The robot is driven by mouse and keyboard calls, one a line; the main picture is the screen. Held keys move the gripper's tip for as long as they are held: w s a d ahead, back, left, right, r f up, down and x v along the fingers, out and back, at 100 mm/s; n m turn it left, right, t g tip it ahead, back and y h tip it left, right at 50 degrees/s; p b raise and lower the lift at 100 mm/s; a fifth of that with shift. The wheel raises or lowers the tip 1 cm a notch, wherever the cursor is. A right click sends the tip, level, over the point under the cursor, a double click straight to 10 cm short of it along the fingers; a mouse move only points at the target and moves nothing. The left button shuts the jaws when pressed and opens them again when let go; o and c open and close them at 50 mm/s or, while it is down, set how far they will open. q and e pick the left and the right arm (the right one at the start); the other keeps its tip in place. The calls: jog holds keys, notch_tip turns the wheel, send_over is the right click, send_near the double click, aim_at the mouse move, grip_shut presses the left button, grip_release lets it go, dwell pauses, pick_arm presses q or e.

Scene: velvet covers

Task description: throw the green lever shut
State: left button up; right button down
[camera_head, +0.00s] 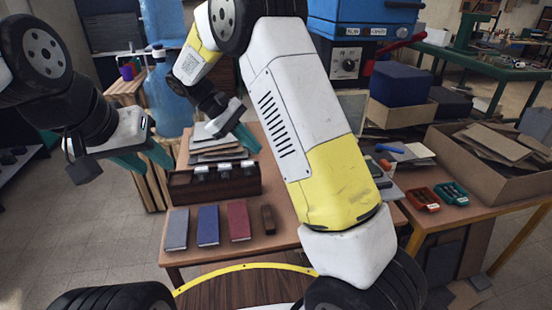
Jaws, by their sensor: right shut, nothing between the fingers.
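A dark wooden box (186,189) stands on the small table, with several pale metal pieces along its top; they are too small to make out well. I cannot pick out a green lever on it; one may be hidden or too small. My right gripper (240,135), with teal fingers, is shut and empty above and behind the box, over a stack of grey sheets (208,148). My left gripper (146,161) hangs left of the box, apart from it, with its teal fingers spread and nothing between them.
My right arm hides the table's right part. A cardboard box (500,172) and red tray (422,198) stand further right.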

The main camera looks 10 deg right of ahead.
jog(key=s+d+f, duration=0.4)
jog(key=d+f, duration=0.2)
jog(key=d, duration=0.3)
jog(key=shift+f, duration=0.15)
dwell(0.5)
jog(key=shift+r+y, duration=0.3)
jog(key=shift+y, duration=0.1)
